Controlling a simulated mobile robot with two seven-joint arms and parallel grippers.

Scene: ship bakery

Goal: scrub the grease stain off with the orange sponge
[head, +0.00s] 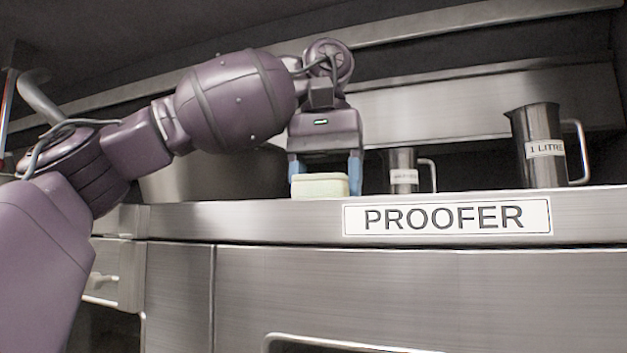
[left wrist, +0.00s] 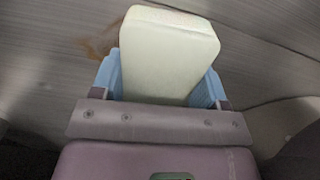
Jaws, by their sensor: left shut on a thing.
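My left gripper (head: 326,176) has its blue fingers on either side of a pale cream-green block (head: 319,186) and is shut on it. The block looks like a sponge, but its visible faces are not orange. It is at the steel top above the proofer front; I cannot tell whether it touches the surface. In the left wrist view the block (left wrist: 168,52) sticks out between the fingers of the gripper (left wrist: 163,82). A brownish stain (left wrist: 101,43) shows on the brushed steel just left of the block, partly hidden by the block and finger. My right gripper is not in view.
A small metal jug (head: 402,172) stands close to the right of the gripper. A larger jug labelled "1 LITRE" (head: 538,165) stands farther right. The "PROOFER" sign (head: 447,217) is on the front edge. Steel top is clear between the jugs.

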